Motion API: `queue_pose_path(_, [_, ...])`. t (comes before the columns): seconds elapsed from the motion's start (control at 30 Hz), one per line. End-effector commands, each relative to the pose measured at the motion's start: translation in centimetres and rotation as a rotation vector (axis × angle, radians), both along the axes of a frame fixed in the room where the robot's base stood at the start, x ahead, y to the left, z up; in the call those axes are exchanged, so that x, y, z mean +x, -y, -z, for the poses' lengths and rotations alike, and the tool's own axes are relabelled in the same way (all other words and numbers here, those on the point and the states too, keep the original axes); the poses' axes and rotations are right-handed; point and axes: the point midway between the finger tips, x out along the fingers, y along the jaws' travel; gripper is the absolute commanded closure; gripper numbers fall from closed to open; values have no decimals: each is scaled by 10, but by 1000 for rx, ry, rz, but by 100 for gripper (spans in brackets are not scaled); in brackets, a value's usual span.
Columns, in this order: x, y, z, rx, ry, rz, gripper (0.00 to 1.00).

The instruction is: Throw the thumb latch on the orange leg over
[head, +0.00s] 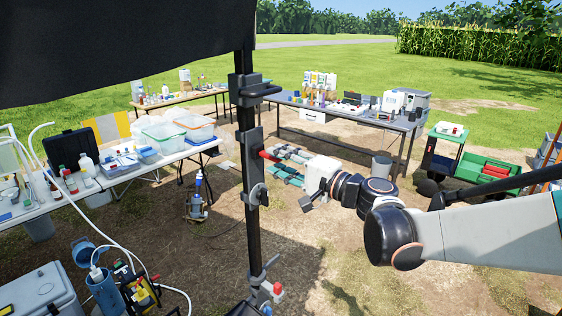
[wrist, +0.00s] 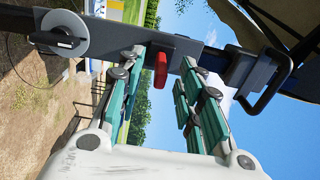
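A dark upright leg (head: 252,225) stands in front of me under the black canopy; no orange shows on its post. A small red-orange thumb latch (head: 268,155) sticks out from a flat grey plate on the leg, and it also shows in the wrist view (wrist: 161,66). My gripper (head: 279,163) points left at the leg. Its two teal-padded fingers are open, one on each side of the latch in the wrist view (wrist: 162,85). Whether either finger touches the latch cannot be told. The latch's root is partly hidden by the plate.
A round grey knob with a black handle (wrist: 60,38) sits on the leg below the latch. A black loop handle (wrist: 268,92) sticks out above it. Left table (head: 168,160) and rear table (head: 345,118) hold sampling gear. A green cart (head: 470,165) stands right.

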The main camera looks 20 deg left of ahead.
Motion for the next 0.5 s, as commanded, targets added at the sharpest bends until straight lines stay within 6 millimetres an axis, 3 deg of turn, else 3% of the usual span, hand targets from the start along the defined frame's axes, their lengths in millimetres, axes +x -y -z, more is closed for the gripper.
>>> queue_pose_path(0.07, [0,0,0,0,0,0,71])
queue_pose_path(0.2, [0,0,0,0,0,0,100])
queue_pose_path(0.5, [0,0,5,13,4,0,100])
